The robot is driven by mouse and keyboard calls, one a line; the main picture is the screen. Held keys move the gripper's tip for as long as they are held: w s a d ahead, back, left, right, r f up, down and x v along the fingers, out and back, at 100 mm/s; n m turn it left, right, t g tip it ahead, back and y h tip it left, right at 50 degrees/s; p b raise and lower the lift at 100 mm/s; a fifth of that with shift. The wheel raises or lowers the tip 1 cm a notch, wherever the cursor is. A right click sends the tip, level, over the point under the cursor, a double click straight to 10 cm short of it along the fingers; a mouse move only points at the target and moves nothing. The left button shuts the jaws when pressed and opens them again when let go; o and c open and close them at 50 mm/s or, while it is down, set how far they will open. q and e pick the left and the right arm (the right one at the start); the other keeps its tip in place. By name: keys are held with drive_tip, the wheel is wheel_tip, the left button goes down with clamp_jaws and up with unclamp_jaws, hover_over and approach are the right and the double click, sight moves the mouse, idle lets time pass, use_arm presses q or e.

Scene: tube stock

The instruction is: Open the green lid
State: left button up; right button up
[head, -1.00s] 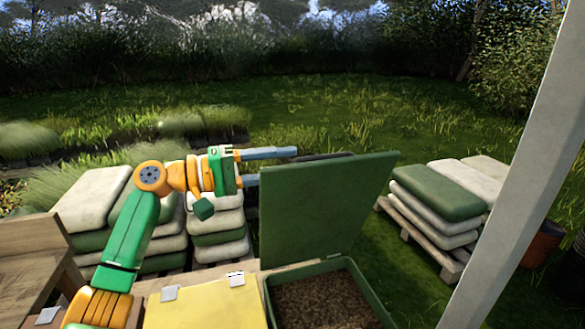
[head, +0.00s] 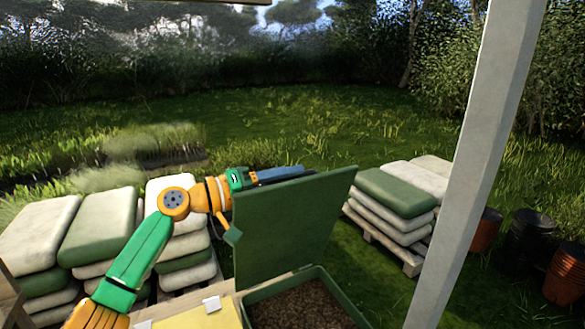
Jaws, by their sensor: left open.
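The green lid (head: 290,225) stands raised, roughly upright, along the back of its green bin (head: 330,300). The bin's open top shows brown, soil-like filling. My left gripper (head: 284,175) is at the lid's upper left, with its blue-grey fingers pointing right along the top edge. The fingers are open, and the lower one is partly hidden behind the lid. I cannot tell whether they touch the lid. My right gripper is not in view.
A yellow lid (head: 205,319) lies closed left of the green bin. Stacked sacks (head: 100,225) stand behind on the left, and more sacks (head: 395,190) on a pallet at right. A pale post (head: 480,160) rises at right. Dark and orange pots (head: 530,240) stand beyond it.

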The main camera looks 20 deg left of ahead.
use_arm(q)
drive_tip(key=shift+w+d+r, duration=0.1)
drive_tip(key=shift+w+d, duration=0.1)
drive_tip(key=shift+s+a, duration=0.2)
drive_tip(key=shift+c, duration=0.9)
clamp_jaws()
drive_tip(key=shift+d, duration=0.1)
